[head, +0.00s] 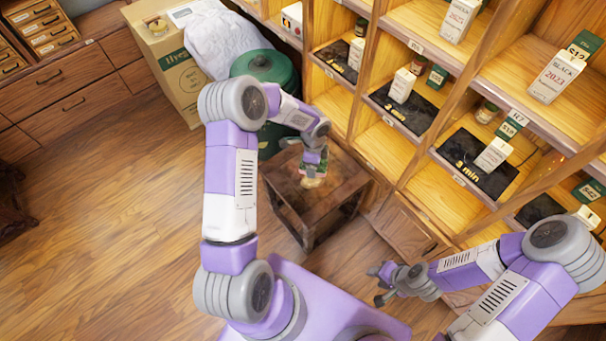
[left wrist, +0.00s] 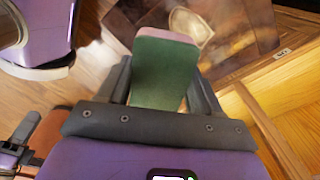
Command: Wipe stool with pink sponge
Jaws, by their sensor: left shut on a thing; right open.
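The stool (head: 339,192) is a dark wooden one with a square top, standing in the middle of the head view. My left gripper (head: 314,164) is above its top, shut on the sponge. The sponge (left wrist: 163,72) has a green face and a pink layer at its far end in the left wrist view, between the two fingers. Beyond it, the stool top (left wrist: 245,28) shows a pale patch (left wrist: 190,26). I cannot tell whether the sponge touches the top. My right gripper (head: 381,284) is open and empty, to the right of and nearer than the stool.
A wooden shelf unit (head: 362,113) with tea boxes and dark trays stands behind and right of the stool. A green round container (head: 264,68), a white bag (head: 219,42) and a cardboard box (head: 172,72) are behind it. The wooden floor (head: 120,220) at left is clear.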

